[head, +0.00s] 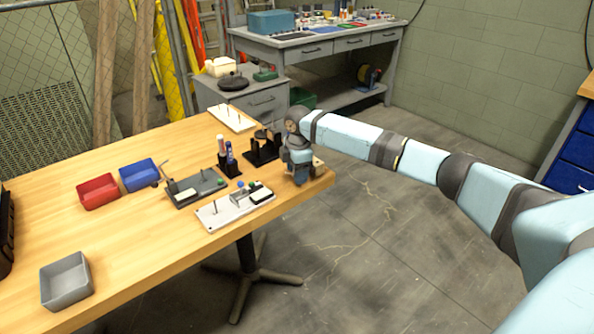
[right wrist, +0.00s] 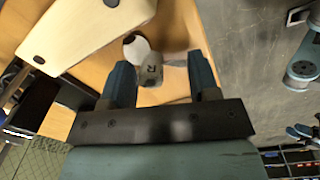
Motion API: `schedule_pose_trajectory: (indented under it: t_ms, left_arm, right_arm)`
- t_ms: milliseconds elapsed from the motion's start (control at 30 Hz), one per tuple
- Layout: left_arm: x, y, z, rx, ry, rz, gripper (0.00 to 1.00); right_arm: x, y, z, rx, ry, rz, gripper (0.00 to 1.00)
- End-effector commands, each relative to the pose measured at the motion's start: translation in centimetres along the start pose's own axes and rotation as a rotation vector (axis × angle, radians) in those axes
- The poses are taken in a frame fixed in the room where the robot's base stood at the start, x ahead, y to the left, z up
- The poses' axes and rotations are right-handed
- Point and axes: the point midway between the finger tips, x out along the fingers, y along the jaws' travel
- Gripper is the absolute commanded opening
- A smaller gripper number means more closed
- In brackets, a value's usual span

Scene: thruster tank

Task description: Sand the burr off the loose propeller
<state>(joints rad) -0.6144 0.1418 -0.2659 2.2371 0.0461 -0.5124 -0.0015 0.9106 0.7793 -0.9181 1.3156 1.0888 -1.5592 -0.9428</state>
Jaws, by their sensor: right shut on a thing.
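My right gripper (head: 299,177) is at the table's right corner, pointing down. In the right wrist view its two blue fingers (right wrist: 161,72) stand either side of a small grey and white tool (right wrist: 150,66) with a rounded white end. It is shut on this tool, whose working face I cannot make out. I cannot pick out the loose propeller or its burr for certain. A black stand (head: 263,148) with dark parts on it is just left of the gripper. My left gripper is not in view.
On the wooden table (head: 130,235) are a white fixture plate (head: 216,215), a grey fixture (head: 185,199), a pen holder (head: 231,169), a white peg board (head: 236,116), and red (head: 98,191), blue (head: 139,175) and grey (head: 67,281) bins. The front middle is clear.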

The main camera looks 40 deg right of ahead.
Motion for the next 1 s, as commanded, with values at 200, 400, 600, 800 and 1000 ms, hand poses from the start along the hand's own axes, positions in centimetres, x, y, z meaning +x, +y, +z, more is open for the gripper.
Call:
schedule_pose_trajectory:
  t_ms: [200, 400, 600, 800, 1000]
  left_arm:
    - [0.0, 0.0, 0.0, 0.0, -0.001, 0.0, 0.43]
    - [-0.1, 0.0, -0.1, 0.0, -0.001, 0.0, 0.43]
    - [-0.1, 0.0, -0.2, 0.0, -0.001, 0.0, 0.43]
    - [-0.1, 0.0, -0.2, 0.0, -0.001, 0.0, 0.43]
    - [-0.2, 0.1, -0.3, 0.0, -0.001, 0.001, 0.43]
  right_arm:
    - [0.0, 0.1, 0.1, 0.0, 0.0, 0.0, 0.34]
    - [0.0, 0.1, 0.4, 0.0, 0.0, 0.0, 0.34]
    - [0.0, 0.2, 0.6, 0.0, 0.0, -0.001, 0.33]
    - [0.0, 0.3, 0.8, 0.001, 0.0, -0.001, 0.33]
    - [0.0, 0.4, 1.1, 0.001, 0.0, -0.001, 0.33]
